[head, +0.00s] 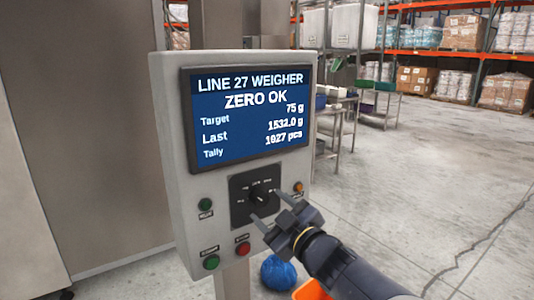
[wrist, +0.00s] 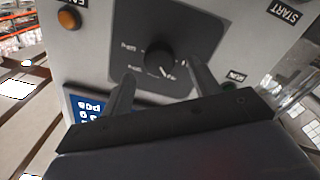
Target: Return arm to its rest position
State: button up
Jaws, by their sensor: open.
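My gripper (head: 267,207) is open and empty. Its two fingers point at the black dial panel (head: 257,198) on the grey weigher console (head: 172,110). In the wrist view the black rotary knob (wrist: 159,55) shows between and beyond the fingertips of my gripper (wrist: 162,70). The fingers look apart from the knob, but the exact gap is hard to tell. My arm reaches in from the lower right of the head view. The screen (head: 250,120) reads "LINE 27 WEIGHER, ZERO OK".
Around the dial are a red button (head: 243,249), green buttons (head: 211,262) and an orange button (head: 298,187). A blue bundle (head: 277,273) and an orange container (head: 311,291) are low beside the console. Metal tables (head: 340,110) stand behind; the floor at right is clear.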

jog(key=x, duration=0.2)
jog(key=shift+w+a, duration=0.2)
jog(key=shift+w, duration=0.15)
jog(key=shift+s+d, duration=0.1)
jog(key=shift+s, duration=0.05)
